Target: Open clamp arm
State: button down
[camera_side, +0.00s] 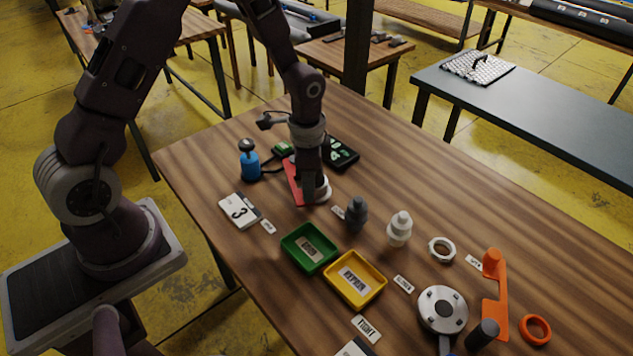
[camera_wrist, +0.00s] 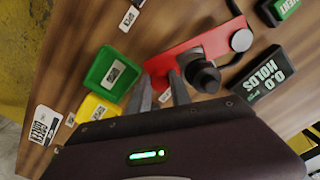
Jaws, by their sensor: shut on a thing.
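The red clamp (camera_side: 292,182) lies on the wooden table under my gripper, partly hidden by it. In the wrist view its long red arm (camera_wrist: 208,42) runs from the fingertips up to the right, with a dark round knob (camera_wrist: 205,76) beside it and a grey disc (camera_wrist: 241,40) near its far end. My gripper (camera_side: 312,196) points down at the clamp. In the wrist view the fingers of my gripper (camera_wrist: 160,80) are close together at the near end of the red arm and shut on it. The exact contact is hard to see.
A green tray (camera_side: 288,248) and a yellow tray (camera_side: 336,293) are nearby. A dark grey valve (camera_side: 356,214) and a white valve (camera_side: 399,230) stand to the right. An orange tool (camera_side: 495,285) lies farther right.

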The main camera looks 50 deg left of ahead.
jog(key=shift+s+a+r+m, duration=0.1)
jog(key=shift+s+a+m, duration=0.45)
jog(key=shift+s+m, duration=0.3)
jog(key=shift+s+a+m, duration=0.5)
jog(key=shift+s+m, duration=0.2)
jog(key=shift+m, duration=0.15)
jog(key=shift+s+a+m, duration=0.65)
jog(key=shift+a+m, duration=0.2)
jog(key=shift+m, duration=0.05)
jog(key=shift+s+a+m, duration=0.65)
jog(key=shift+a+m, duration=0.15)
jog(key=shift+m, duration=0.1)
jog(key=shift+a, duration=0.1)
jog(key=c, duration=1.5)
grip_release()
jog(key=shift+s, duration=0.1)
jog(key=shift+o, duration=0.2)
